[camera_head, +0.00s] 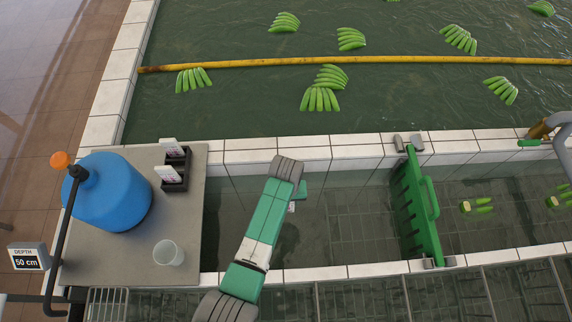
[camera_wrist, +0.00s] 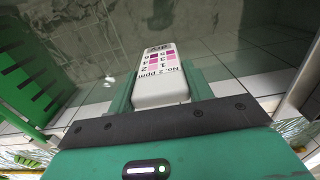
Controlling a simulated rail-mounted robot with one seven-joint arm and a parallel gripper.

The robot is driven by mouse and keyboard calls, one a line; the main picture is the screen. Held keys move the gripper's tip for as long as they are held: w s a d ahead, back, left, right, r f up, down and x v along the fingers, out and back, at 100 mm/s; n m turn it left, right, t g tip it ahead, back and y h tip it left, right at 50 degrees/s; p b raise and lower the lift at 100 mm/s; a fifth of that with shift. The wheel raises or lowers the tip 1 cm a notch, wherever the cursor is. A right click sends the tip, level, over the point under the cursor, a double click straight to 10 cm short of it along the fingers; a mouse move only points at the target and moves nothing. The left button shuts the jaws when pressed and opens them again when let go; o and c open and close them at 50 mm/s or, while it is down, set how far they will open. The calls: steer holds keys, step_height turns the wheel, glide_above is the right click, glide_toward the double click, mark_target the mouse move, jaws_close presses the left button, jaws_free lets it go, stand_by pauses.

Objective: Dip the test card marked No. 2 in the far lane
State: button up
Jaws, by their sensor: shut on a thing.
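My gripper (camera_head: 297,197) hangs over the water channel between the two white tiled walls, left of the green gate. It is shut on a white test card (camera_wrist: 158,82), which stands between the green fingers in the wrist view. The card reads "No. 2 ppm", with numbered pink and purple patches and what looks like "dry" at its far end. In the head view only a small bit of the card (camera_head: 291,208) shows beside my arm. I cannot tell whether its tip touches the water. Other white cards (camera_head: 170,174) stand in a dark rack (camera_head: 178,185).
A green slatted gate (camera_head: 410,205) spans the channel; cut bananas (camera_head: 477,207) float right of it. The grey side table (camera_head: 140,262) holds a blue tank (camera_head: 108,192) and a clear cup (camera_head: 168,253). A display (camera_head: 28,257) reads "DEPTH 50 cm". A yellow boom (camera_head: 350,61) crosses the big pool.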

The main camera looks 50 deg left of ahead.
step_height(320, 180, down, 18)
steer(key=b, duration=1.6)
steer(key=shift+r, duration=0.2)
steer(key=shift+r, duration=0.1)
step_height(320, 180, up, 21)
steer(key=p, duration=2)
steer(key=shift+r+p, duration=0.1)
steer(key=shift+p, duration=0.2)
steer(key=shift+f, duration=0.2)
